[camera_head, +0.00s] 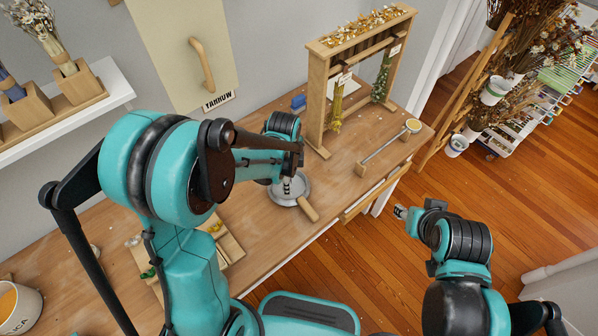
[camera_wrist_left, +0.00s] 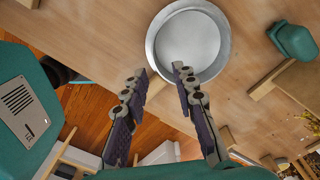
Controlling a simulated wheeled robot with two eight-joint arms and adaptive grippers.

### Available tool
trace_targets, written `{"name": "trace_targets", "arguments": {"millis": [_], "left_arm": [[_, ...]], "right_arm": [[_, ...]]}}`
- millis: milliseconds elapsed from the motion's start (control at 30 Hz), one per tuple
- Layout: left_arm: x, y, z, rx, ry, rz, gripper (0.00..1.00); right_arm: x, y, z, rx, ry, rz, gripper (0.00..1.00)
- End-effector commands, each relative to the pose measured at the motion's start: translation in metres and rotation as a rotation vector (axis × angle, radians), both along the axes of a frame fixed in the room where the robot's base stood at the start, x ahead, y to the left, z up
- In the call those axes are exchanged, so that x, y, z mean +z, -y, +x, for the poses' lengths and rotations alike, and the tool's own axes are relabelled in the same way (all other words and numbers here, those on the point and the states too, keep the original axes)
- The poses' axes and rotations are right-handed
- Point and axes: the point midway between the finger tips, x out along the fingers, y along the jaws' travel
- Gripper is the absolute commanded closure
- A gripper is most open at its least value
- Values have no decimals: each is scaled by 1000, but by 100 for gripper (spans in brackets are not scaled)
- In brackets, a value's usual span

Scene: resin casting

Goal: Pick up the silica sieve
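The silica sieve, taken to be the round metal pan (camera_head: 277,197) with a short wooden handle (camera_head: 309,209), lies on the wooden workbench. Its round pan (camera_wrist_left: 187,45) shows just past the fingertips in the left wrist view. My left gripper (camera_head: 287,186) is over the pan in the head view. In the left wrist view its fingers (camera_wrist_left: 160,71) are apart with nothing held between them. The right finger overlaps the pan's near rim in that view; I cannot tell whether they touch. My right gripper (camera_head: 401,212) is off the bench, over the floor; its fingers are too small to read.
A wooden frame with hanging dried flowers (camera_head: 357,70) stands behind the pan. A long rod tool (camera_head: 387,146) lies to its right. A wooden tray (camera_head: 230,247) is to its left, and a white bucket (camera_head: 18,306) lettered "ICA" stands at the far left.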

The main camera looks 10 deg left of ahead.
Motion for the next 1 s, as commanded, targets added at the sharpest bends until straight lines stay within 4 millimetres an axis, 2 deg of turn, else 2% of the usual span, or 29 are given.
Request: {"name": "trace_targets", "arguments": {"millis": [500, 800, 867, 900, 933, 1000], "left_arm": [[-70, 6, -4, 1, 1, 0, 72], [-74, 5, -4, 1, 1, 0, 72], [-74, 5, -4, 1, 1, 0, 86], [-74, 5, -4, 1, 1, 0, 96], [-74, 5, -4, 1, 1, 0, 100], [-74, 5, -4, 1, 1, 0, 100]], "right_arm": [[-30, 0, 0, 0, 0, 0, 60], [-30, 0, 0, 0, 0, 0, 60], [-30, 0, 0, 0, 0, 0, 60], [-30, 0, 0, 0, 0, 0, 60], [-30, 0, 0, 0, 0, 0, 60], [-30, 0, 0, 0, 0, 0, 60]]}}
